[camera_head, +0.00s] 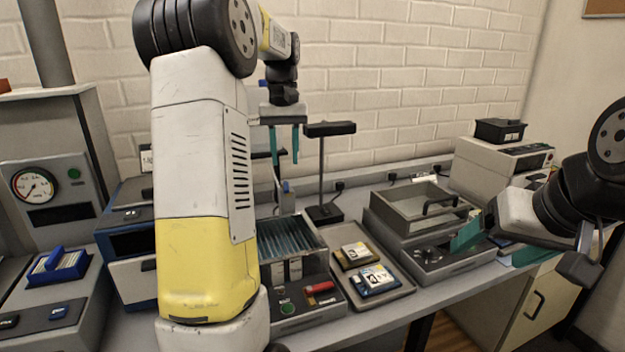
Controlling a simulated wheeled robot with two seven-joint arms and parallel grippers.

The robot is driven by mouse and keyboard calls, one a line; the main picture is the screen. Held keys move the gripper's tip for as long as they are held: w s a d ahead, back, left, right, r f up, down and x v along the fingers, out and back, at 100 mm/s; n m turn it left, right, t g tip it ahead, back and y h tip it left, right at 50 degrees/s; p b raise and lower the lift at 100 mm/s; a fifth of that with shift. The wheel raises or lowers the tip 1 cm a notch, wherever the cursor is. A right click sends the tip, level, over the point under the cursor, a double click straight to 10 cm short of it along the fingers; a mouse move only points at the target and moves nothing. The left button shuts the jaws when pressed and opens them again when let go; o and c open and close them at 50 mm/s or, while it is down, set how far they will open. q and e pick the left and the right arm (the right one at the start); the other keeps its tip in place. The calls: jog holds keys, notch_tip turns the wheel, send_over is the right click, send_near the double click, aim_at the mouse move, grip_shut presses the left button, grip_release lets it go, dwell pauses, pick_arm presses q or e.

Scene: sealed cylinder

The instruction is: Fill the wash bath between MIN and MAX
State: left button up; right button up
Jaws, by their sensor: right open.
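My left gripper (284,145) hangs near the back wall with its teal fingers pointing down, apart and empty. My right gripper (500,243) is at the right, its teal fingers spread wide beside the grey unit. That grey unit (435,262) carries a box-shaped basin (425,212) with a black handle. Another unit (297,310) in the middle has a ribbed bluish top (290,238), a green button and a red handle. I cannot tell which of these is the wash bath. No MIN or MAX marks or water level are readable. My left arm hides part of the bench.
A tray (400,292) with two labelled packs (374,279) lies between the two units. A black stand (323,170) rises behind. A gauge panel (35,185) and a blue rack (57,265) are at left. A beige machine (500,165) stands at back right.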

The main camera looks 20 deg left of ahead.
aim_at(286, 187)
pick_arm(q)
notch_tip(286, 187, down, 7)
jog(key=shift+f, duration=0.2)
dwell(0.3)
grip_shut()
